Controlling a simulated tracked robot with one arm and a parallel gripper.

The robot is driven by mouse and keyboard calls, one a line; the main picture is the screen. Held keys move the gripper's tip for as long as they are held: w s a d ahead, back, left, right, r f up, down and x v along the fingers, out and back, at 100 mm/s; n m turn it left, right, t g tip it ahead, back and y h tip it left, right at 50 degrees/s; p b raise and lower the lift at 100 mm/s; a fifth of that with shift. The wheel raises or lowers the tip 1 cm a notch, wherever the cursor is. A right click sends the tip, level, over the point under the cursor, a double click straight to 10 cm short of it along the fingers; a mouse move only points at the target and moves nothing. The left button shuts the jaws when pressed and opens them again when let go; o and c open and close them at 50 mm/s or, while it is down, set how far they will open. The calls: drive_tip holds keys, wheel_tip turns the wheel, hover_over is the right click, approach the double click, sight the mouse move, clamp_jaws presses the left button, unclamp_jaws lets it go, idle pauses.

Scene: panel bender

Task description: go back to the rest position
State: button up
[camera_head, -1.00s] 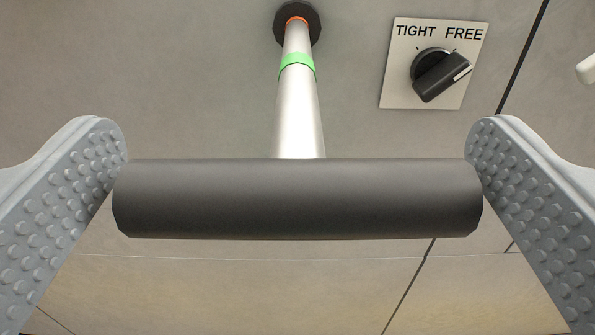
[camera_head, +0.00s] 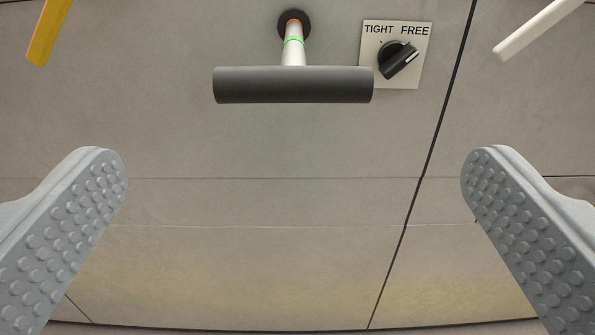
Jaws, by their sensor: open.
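My gripper (camera_head: 294,165) is open and empty. Its two grey studded fingers stand wide apart at the left and right sides of the head camera view. A T-shaped handle with a dark grey crossbar (camera_head: 292,85) is at the upper middle, beyond the fingertips and apart from them. Its silver shaft (camera_head: 293,53) carries a green band and runs back to a dark round collar (camera_head: 293,22) on the panel.
A black knob (camera_head: 398,60) on a plate marked TIGHT and FREE points toward FREE. A yellow bar (camera_head: 47,32) is at the top left and a white bar (camera_head: 538,29) at the top right. The grey panel (camera_head: 250,150) between the fingers is bare.

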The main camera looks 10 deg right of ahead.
drive_tip(key=a+r+p, duration=0.1)
drive_tip(key=a+r, duration=0.2)
drive_tip(key=r, duration=0.7)
drive_tip(key=a+r+n+g+y+p, duration=0.1)
drive_tip(key=a+r, duration=0.2)
drive_tip(key=r, duration=0.6)
drive_tip(key=a+r+p, duration=0.1)
drive_tip(key=a+r, duration=0.3)
drive_tip(key=r, duration=0.6)
drive_tip(key=s+a+r+y+p, duration=0.1)
drive_tip(key=s+a+r, duration=0.2)
drive_tip(key=s+r, duration=0.3)
drive_tip(key=s+a+r+n+y+p, duration=0.1)
drive_tip(key=s+a+r, duration=0.2)
drive_tip(key=s+r, duration=0.3)
drive_tip(key=s+a+r+g+y+p, duration=0.1)
drive_tip(key=s+a+r, duration=0.2)
drive_tip(key=s+r, duration=0.3)
wheel_tip(320, 180, up, 4)
drive_tip(key=shift+r+n, duration=0.15)
drive_tip(key=shift+n, duration=0.15)
